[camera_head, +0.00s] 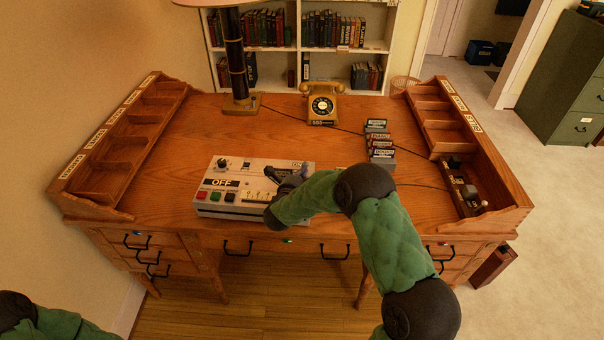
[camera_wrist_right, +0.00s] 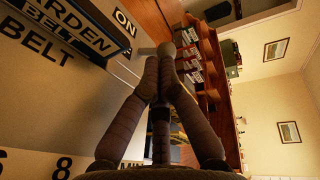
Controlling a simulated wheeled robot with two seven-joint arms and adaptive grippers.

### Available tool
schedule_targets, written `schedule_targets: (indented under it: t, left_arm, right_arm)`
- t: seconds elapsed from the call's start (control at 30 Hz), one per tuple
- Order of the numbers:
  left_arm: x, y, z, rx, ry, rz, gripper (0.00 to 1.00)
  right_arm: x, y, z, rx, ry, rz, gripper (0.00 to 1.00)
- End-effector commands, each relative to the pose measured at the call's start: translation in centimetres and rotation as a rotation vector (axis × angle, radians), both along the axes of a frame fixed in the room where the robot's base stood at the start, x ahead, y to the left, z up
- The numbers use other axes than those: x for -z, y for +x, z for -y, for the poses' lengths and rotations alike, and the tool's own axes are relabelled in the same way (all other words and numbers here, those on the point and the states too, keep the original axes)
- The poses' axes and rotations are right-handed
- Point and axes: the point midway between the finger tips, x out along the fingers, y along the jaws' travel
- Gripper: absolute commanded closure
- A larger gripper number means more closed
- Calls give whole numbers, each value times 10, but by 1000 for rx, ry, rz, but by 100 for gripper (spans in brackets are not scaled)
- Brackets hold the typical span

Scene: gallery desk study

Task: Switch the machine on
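The machine (camera_head: 212,195) is a pale box at the front middle of the desk. It has a black knob, green and red buttons, an "OFF" label on its left and an "ON" label at its right back. My right gripper (camera_head: 274,185) is at the machine's right part, and my arm hides some of it. In the right wrist view the dark fingers (camera_wrist_right: 165,52) come together at their tips beside the "ON" label (camera_wrist_right: 126,22); I see nothing clearly between them. A small grey bar shows by the tips; contact is unclear. My left gripper is out of view.
A yellow telephone (camera_head: 322,104), a lamp (camera_head: 237,70) and label blocks (camera_head: 381,145) stand farther back on the desk (camera_head: 200,130). Compartment racks line its left (camera_head: 120,140) and right (camera_head: 470,160) edges. The wood left of and behind the machine is clear.

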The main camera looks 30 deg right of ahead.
Motion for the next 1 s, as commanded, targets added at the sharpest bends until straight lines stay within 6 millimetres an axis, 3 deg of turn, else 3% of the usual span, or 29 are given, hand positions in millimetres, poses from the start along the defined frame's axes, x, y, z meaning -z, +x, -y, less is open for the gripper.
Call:
schedule_targets:
  t: [1.0]
  left_arm:
    - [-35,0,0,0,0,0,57]
  right_arm:
    - [-9,4,3,1,74,-105,100]
